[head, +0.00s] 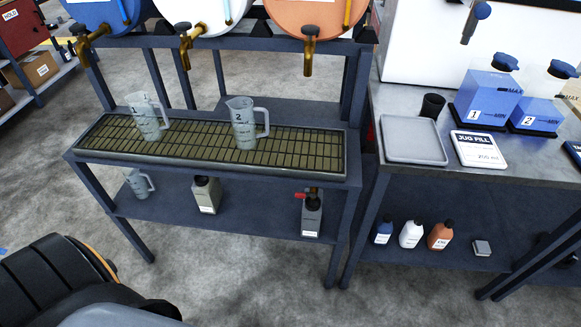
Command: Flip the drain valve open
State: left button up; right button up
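The drain valve (314,191) hangs under the right end of the grated drip tray (350,160). Its small red handle (300,196) points to the left. A grey bottle (311,219) with a white label stands on the lower shelf right below the valve. Whether the valve's outlet reaches into the bottle neck cannot be told at this size. Neither gripper shows in the head view. Only dark parts of my own body show at the bottom left.
Jugs 1 (147,118) and 2 (243,124) stand on the grate under the drum taps (310,50). Another bottle (206,194) and a jug (138,184) sit on the lower shelf. A steel table (420,175) stands close on the right. The front floor is clear.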

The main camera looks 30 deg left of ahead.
aim_at(300, 195)
jog(key=j+u, duration=0.15)
jog(key=u, duration=0.6)
jog(key=i+l, duration=0.05)
